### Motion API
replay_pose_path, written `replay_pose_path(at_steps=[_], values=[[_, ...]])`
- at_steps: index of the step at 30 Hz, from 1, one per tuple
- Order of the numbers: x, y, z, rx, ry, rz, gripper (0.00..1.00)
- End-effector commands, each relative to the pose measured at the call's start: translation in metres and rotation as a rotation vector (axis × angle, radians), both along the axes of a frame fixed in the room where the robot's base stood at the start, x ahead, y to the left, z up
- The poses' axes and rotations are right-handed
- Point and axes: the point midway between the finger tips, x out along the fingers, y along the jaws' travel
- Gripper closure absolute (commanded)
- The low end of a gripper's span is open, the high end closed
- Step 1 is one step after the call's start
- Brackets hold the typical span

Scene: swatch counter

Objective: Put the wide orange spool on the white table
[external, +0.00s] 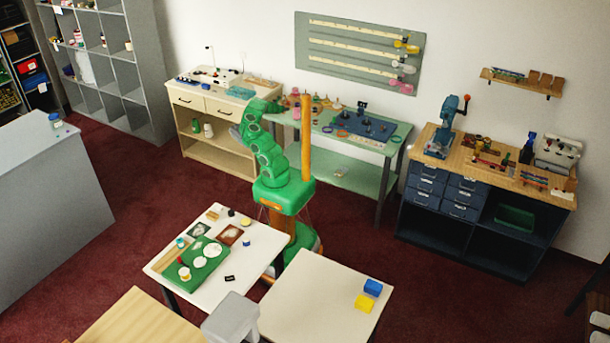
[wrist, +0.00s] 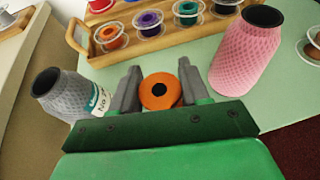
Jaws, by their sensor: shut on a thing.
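My gripper (wrist: 159,88) is shut on an orange spool (wrist: 148,101) with a dark centre hole, seen end-on between the two grey fingers. I take it for the wide orange spool. It is over or on the pale green table (wrist: 118,75); I cannot tell if it touches the top. In the external view my green arm reaches to the left end of this table, and the spool is too small to make out. Two white-topped tables stand in front of my base: one with a green tray (external: 222,268), one with blue and yellow boxes (external: 310,300).
A wooden rack (wrist: 200,38) of spools, one of them orange, stands just beyond the gripper. A grey cone (wrist: 70,95) is close on the left and a pink cone (wrist: 245,55) close on the right. The right white table is mostly bare.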

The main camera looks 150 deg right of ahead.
Motion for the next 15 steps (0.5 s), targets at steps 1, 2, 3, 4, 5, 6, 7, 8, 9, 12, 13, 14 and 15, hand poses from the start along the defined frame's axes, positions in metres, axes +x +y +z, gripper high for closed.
replay_pose_path(at_steps=[1,2,3,4,5,6,7,8,9,12,13,14,15], values=[[-0.001,0.0,-0.001,0.001,0.0,0.0,0.88],[-0.002,-0.001,-0.003,0.002,0.001,0.001,0.88],[-0.003,-0.002,-0.005,0.003,0.001,0.001,0.88],[-0.004,-0.002,-0.007,0.004,-0.001,0.001,0.88],[-0.005,-0.002,-0.009,0.004,-0.002,0.0,0.88],[-0.005,-0.001,-0.016,0.006,-0.003,0.0,0.88],[-0.004,-0.001,-0.02,0.006,-0.003,0.0,0.88],[-0.005,-0.001,-0.024,0.007,-0.003,0.001,0.88],[-0.004,-0.002,-0.027,0.006,-0.002,0.0,0.88],[-0.005,-0.001,-0.034,0.003,-0.002,-0.001,0.88],[-0.005,-0.001,-0.035,0.003,-0.002,-0.001,0.88],[-0.005,-0.001,-0.036,0.003,-0.002,-0.001,0.88],[-0.004,-0.002,-0.037,0.002,-0.001,-0.001,0.88]])
